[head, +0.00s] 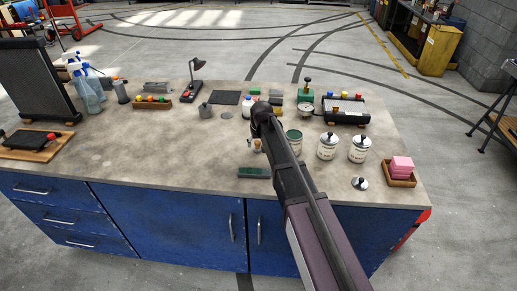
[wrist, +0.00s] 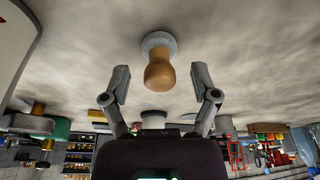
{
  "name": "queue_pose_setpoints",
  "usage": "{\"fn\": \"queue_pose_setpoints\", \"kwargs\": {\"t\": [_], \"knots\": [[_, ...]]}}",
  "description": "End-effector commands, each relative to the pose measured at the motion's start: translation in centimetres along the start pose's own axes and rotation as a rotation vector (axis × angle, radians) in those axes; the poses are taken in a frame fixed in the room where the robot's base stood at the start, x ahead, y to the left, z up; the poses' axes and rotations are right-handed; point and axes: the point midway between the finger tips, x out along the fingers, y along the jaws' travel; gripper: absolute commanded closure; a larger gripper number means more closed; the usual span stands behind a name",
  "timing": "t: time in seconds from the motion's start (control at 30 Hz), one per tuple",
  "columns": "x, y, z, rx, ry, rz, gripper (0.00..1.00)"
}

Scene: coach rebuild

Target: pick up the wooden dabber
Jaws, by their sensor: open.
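The wooden dabber (wrist: 159,68) has a rounded tan wooden handle and a round grey base. In the wrist view it stands with its base on the worktop, which fills the top of that picture. My gripper (wrist: 160,74) is open, with one finger on each side of the handle's end and a visible gap on both sides. The fingers do not touch it. In the head view a small tan bit of the dabber (head: 257,145) shows on the worktop, beside my dark arm, which hides most of my gripper.
On the worktop (head: 205,150), a green tin (head: 294,140) and two white lidded jars (head: 327,149) stand right of my arm. A dark green block (head: 254,172) lies near the front edge. Pink sponges (head: 402,164) sit in a tray. The left front of the worktop is mostly clear.

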Motion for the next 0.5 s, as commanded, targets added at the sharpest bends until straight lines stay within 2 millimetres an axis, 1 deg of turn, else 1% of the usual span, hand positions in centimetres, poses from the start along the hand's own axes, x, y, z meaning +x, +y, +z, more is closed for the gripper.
{"fn": "queue_pose_setpoints", "kwargs": {"t": [0.17,0.2,0.27,0.3,0.37,0.4,0.43,0.47,0.5], "knots": [[0.00,0.00,0.00,0.000,0.000,0.000,0.22],[0.00,0.00,0.00,0.000,0.000,0.000,0.28],[0.00,0.00,0.00,0.000,0.000,0.000,0.46],[0.00,0.00,0.00,0.000,0.000,0.000,0.58],[0.00,0.00,0.00,0.000,0.000,0.000,0.76],[0.00,0.00,0.00,0.000,0.000,0.000,0.88],[0.00,0.00,0.00,0.000,0.000,0.000,0.97],[0.00,0.00,0.00,0.000,0.000,0.000,1.00],[0.01,0.00,0.00,0.000,0.000,0.000,1.00]]}}
